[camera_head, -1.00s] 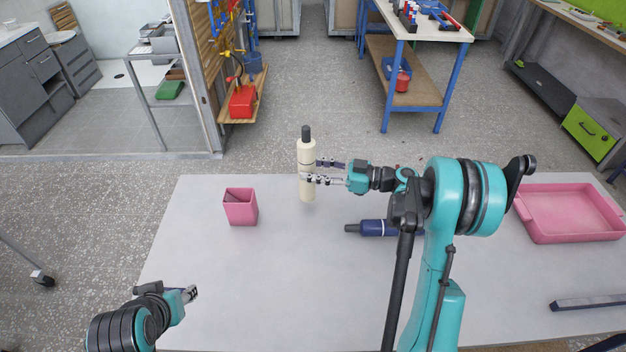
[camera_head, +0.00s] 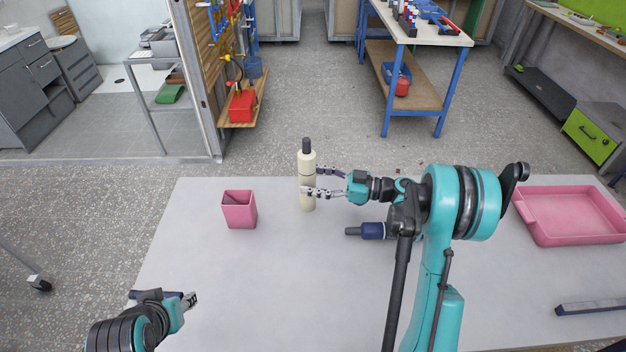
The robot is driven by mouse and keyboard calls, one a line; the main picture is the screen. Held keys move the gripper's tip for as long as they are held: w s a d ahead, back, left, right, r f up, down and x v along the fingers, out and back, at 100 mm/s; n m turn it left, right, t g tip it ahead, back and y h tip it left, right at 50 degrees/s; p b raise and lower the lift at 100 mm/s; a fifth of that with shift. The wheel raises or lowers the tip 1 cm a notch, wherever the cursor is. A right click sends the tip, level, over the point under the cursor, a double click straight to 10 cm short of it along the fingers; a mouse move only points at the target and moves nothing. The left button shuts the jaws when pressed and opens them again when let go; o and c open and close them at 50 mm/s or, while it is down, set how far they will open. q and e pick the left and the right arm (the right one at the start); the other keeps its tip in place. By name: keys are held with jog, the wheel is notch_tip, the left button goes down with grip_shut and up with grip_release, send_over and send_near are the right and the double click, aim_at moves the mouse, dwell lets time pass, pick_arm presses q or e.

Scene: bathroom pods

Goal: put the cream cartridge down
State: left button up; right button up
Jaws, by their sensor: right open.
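The cream cartridge (camera_head: 307,172) stands upright on the grey table, its dark cap at the top. My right gripper (camera_head: 312,181) is open, with one finger to the right of the cartridge and the other across its near side. I cannot tell whether the fingers touch it. My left gripper (camera_head: 191,299) is at the front left, apart from everything on the table; whether its jaws are open is not clear.
A pink square cup (camera_head: 239,210) stands left of the cartridge. A dark blue cartridge (camera_head: 372,231) lies behind my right arm. A pink tray (camera_head: 575,235) is at the right, with a grey bar (camera_head: 590,306) in front. The table's front middle is clear.

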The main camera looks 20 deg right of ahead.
jog(key=p+v, duration=0.3)
jog(key=v, duration=0.9)
jog(key=s+a+r+m+g+h, duration=0.1)
jog(key=s+a+m+h, duration=0.1)
jog(key=a+m+h, duration=0.3)
jog(key=s+a+r+m+g+h, duration=0.2)
jog(key=a, duration=0.6)
jog(key=s+d+f+m+t+h, duration=0.1)
jog(key=s+m+h, duration=0.4)
jog(key=s, duration=1)
jog(key=h, duration=0.3)
jog(key=shift+d+f+t+h, duration=0.15)
jog(key=shift+d+t+h, duration=0.05)
jog(key=shift+t+h, duration=0.2)
jog(key=shift+o, duration=0.5)
jog(key=shift+s, duration=0.15)
